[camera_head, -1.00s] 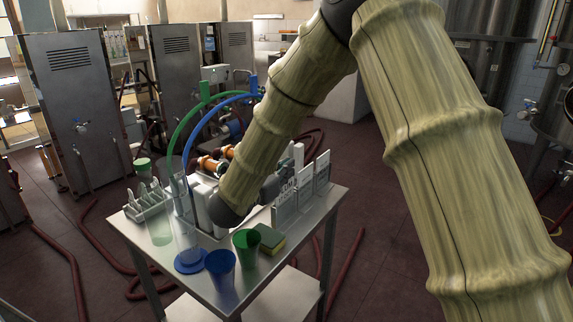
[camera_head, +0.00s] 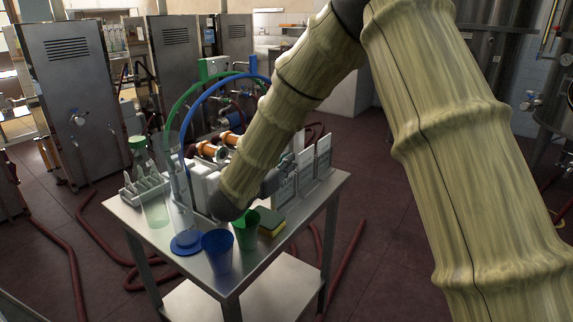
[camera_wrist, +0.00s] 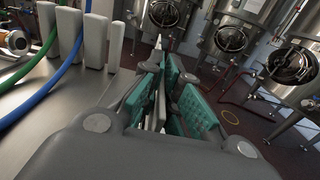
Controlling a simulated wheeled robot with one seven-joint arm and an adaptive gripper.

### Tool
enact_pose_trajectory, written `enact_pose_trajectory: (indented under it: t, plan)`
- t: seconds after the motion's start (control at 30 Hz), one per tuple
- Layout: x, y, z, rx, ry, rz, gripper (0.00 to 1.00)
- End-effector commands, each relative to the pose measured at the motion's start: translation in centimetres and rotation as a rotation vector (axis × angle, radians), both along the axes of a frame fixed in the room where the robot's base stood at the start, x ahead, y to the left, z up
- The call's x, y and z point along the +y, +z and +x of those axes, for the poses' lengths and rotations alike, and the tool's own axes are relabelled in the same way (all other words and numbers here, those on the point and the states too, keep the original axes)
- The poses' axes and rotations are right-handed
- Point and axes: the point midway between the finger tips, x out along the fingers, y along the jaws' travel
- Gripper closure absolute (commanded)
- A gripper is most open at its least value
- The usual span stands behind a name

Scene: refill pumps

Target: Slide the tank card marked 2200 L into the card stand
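Several white cards in grey holders stand in a row at the right side of the small metal table, with one tall white card (camera_head: 323,157) at the far end. The markings are too small to read, so I cannot tell which is the 2200 L card or which holder is the card stand. My gripper (camera_wrist: 165,85) has teal pads close together, with thin white card edges (camera_wrist: 157,112) seen between them. I cannot tell whether the pads press on a card. In the head view my wrist hides part of the row.
A blue cup (camera_head: 218,250), a green cup (camera_head: 244,228) and a green-yellow sponge (camera_head: 271,221) stand at the table's front. Blue and green hoses arch over white blocks. Red hoses lie on the floor.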

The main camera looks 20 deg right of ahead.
Motion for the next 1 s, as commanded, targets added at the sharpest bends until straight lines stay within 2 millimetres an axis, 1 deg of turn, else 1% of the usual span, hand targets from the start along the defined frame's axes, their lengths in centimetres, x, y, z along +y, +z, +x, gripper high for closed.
enact_pose_trajectory:
  t: [1.0]
  plan:
    - [-0.03,-0.46,0.0,0.0,0.0,0.0,1.0]
